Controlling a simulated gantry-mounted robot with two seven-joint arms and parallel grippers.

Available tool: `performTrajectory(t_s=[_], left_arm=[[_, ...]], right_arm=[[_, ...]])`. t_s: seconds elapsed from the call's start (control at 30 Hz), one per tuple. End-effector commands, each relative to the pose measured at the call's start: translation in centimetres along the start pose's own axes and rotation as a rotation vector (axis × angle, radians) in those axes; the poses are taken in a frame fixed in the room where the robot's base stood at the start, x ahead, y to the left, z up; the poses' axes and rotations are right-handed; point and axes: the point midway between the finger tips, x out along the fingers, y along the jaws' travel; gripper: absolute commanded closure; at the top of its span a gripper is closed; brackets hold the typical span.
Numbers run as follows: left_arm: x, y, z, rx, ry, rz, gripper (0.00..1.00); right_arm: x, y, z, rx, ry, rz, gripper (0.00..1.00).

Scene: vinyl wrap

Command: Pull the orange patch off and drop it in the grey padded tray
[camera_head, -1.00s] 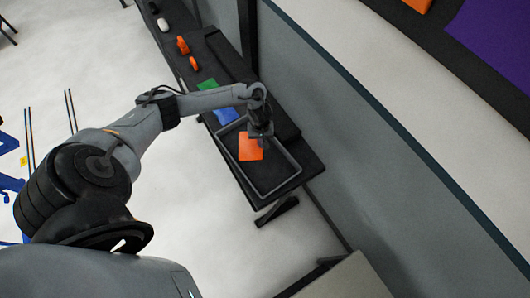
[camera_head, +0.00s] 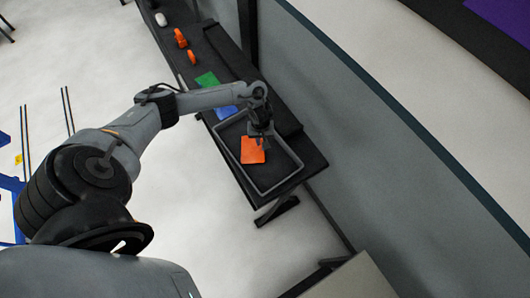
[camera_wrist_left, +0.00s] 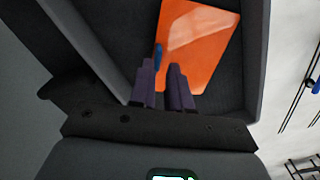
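The orange patch (camera_head: 253,150) appears to lie in the grey padded tray (camera_head: 264,193), near the tray's middle. In the left wrist view the patch (camera_wrist_left: 198,45) looks flat and smooth over the tray's dark floor (camera_wrist_left: 110,30). My left gripper (camera_head: 266,142) is over the tray at the patch's edge. In the wrist view its two purple fingers (camera_wrist_left: 167,68) stand apart with a narrow gap, just in front of the patch's near edge. I see no patch pinched between them. My right gripper is not in view.
The tray sits at the near end of a long dark bench (camera_head: 315,160) beside a grey panel wall (camera_head: 370,130). A blue sheet (camera_head: 226,112), a green sheet (camera_head: 206,80), orange items (camera_head: 180,38) and a white item (camera_head: 161,19) lie farther along. Pale floor lies left.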

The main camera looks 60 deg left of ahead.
Motion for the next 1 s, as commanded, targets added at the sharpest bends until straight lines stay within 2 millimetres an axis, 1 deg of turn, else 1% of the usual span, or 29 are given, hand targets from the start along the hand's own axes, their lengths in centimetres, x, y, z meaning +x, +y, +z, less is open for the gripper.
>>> performTrajectory(t_s=[0.03, 0.1, 0.37, 0.47, 0.57, 0.67, 0.9, 1.0], left_arm=[[0.0, 0.0, 0.0, 0.0, 0.0, 0.0, 0.75], [0.0, 0.0, 0.0, 0.0, 0.0, 0.0, 0.66], [0.0, 0.0, 0.0, 0.0, 0.0, 0.0, 0.66], [-0.4, 0.0, 0.0, 0.001, 0.0, 0.001, 0.66], [-1.3, 0.0, 0.0, 0.001, 0.0, 0.001, 0.66], [-2.8, 0.0, -0.1, 0.002, 0.001, 0.001, 0.66], [-7.0, 0.0, -0.1, 0.001, 0.002, 0.002, 0.66], [-8.4, 0.0, 0.0, 0.002, 0.002, 0.001, 0.66]], right_arm=[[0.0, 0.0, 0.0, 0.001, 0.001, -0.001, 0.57], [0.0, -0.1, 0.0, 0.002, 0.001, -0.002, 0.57], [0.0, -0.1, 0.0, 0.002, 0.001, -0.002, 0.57], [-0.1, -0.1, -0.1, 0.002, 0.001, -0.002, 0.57], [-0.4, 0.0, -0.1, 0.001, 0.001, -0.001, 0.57], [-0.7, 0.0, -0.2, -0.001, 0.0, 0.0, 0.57], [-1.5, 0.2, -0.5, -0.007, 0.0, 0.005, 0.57], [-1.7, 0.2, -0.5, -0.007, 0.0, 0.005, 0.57]])
